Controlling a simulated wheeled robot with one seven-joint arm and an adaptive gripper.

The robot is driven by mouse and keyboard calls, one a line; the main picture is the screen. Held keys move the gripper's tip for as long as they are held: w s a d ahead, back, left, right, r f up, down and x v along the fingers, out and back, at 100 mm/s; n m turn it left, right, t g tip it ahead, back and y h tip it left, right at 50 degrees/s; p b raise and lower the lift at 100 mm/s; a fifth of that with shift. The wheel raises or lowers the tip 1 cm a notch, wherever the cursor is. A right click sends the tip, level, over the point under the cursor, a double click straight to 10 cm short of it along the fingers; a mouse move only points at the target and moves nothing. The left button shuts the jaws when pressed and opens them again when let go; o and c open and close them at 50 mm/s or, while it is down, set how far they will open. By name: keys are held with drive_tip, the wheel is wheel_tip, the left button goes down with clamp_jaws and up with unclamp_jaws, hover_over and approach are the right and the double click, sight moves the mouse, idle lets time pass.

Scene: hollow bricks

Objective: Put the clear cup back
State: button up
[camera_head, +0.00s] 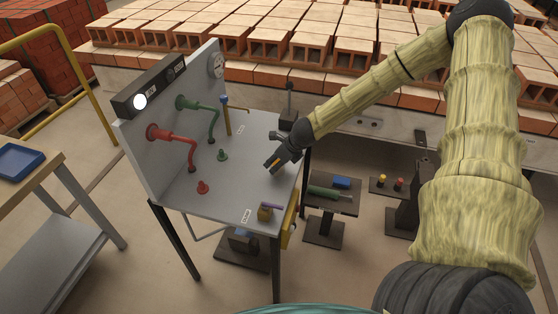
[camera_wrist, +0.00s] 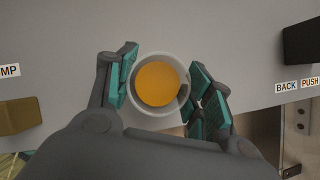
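The clear cup (camera_wrist: 180,62) shows in the wrist view from above, as a pale round rim with orange contents (camera_wrist: 158,84) inside. In the head view my gripper (camera_head: 273,164) is low over the right part of the grey table (camera_head: 225,200), with a bit of orange visible between the fingers. The cup's base is hidden, so I cannot tell whether it touches the table.
A red pipe (camera_head: 172,135) and a green pipe (camera_head: 197,106) stick out from the upright panel. A red knob (camera_head: 203,187), a green knob (camera_head: 222,155) and a blue-topped post (camera_head: 226,118) stand on the table. A yellowish block (camera_head: 265,213) sits at its front corner. Low stands (camera_head: 330,203) are at right.

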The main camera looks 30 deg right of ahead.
drive_tip(key=shift+o, duration=1.4)
drive_tip(key=shift+r, duration=0.25)
drive_tip(key=v, duration=1.2)
drive_tip(key=shift+f, duration=0.1)
